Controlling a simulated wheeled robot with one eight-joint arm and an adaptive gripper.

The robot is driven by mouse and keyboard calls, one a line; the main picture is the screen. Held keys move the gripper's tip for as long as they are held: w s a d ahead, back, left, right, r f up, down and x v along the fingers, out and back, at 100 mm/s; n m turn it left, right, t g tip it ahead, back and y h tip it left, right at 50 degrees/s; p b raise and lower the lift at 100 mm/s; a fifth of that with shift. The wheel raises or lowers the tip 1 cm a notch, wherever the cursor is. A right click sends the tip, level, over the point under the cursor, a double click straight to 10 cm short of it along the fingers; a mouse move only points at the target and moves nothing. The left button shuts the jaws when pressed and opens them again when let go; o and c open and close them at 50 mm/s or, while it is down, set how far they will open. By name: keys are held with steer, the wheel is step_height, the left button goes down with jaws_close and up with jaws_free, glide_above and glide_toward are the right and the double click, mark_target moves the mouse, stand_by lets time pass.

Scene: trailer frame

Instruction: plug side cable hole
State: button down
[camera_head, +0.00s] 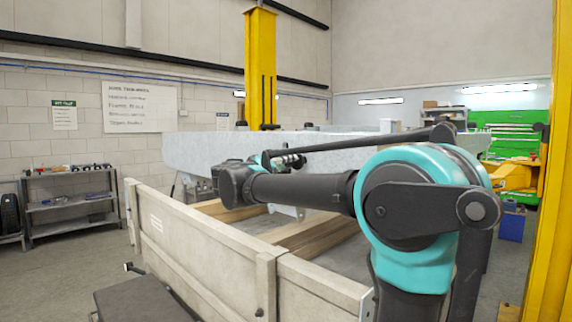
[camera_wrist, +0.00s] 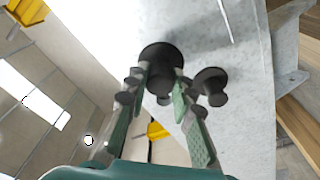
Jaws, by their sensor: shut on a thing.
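My gripper (camera_wrist: 163,82) has green-padded fingers, shut on a black plug (camera_wrist: 160,56) with a wide round head and a narrower knob towards the camera. A second black piece (camera_wrist: 209,76) of similar shape shows just right of the fingers against the frame. The pale grey trailer frame (camera_wrist: 243,110) lies behind and right of the held plug; it also shows in the head view (camera_head: 205,150). In the head view, my wrist and forearm hide most of the gripper near the frame's side. No open cable hole is visible. I cannot tell whether the held plug touches the frame.
A wooden-sided panel (camera_head: 205,238) stands in front of the frame, with timber beams (camera_head: 310,232) behind it. Yellow posts (camera_head: 261,65) rise behind and at right. A shelf (camera_head: 70,203) stands by the left wall; a green tool cabinet (camera_head: 515,130) is at back right.

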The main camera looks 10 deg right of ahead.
steer(key=shift+w+d, duration=0.35)
steer(key=shift+d, duration=0.15)
steer(key=shift+w+d, duration=0.2)
steer(key=shift+d, duration=0.05)
steer(key=shift+w+d, duration=0.2)
steer(key=shift+d, duration=0.05)
steer(key=shift+w+d, duration=0.1)
steer(key=shift+d, duration=0.1)
steer(key=c, duration=1.2)
jaws_free()
steer(key=v, duration=1.2)
